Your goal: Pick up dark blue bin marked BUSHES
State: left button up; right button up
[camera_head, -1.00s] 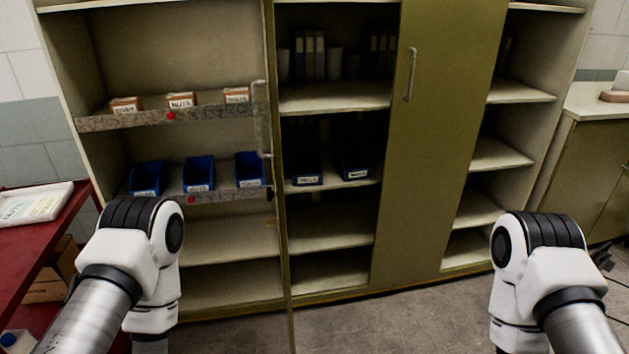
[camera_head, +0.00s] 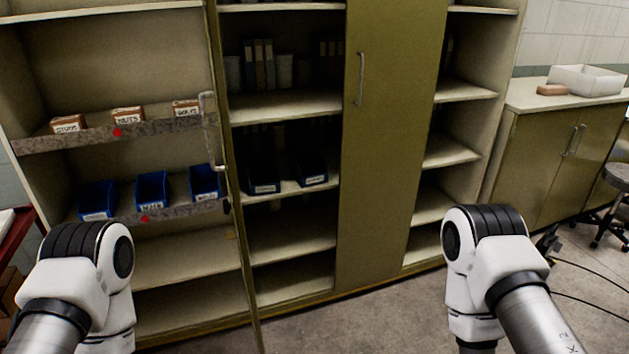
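Three blue bins with white labels stand in a row on a left cabinet shelf: a left bin (camera_head: 97,201), a middle bin (camera_head: 151,191) and a right bin (camera_head: 205,183). Two darker blue bins, one left (camera_head: 264,181) and one right (camera_head: 313,174), stand in shadow in the middle section. Their labels are too small to read, so I cannot tell which is marked BUSHES. My left and right arms show at the lower corners, well in front of the shelves. Neither gripper is in view.
Labelled brown boxes (camera_head: 127,116) stand on the shelf above the blue bins. A cabinet door (camera_head: 385,150) closes part of the unit. At right are a counter with a white tray (camera_head: 587,80), a stool (camera_head: 615,176) and cables. Floor (camera_head: 385,318) is clear between my arms.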

aim_at(309, 168)
jog(key=i+l, duration=0.55)
jog(key=l, duration=0.15)
jog(key=i+l, duration=0.6)
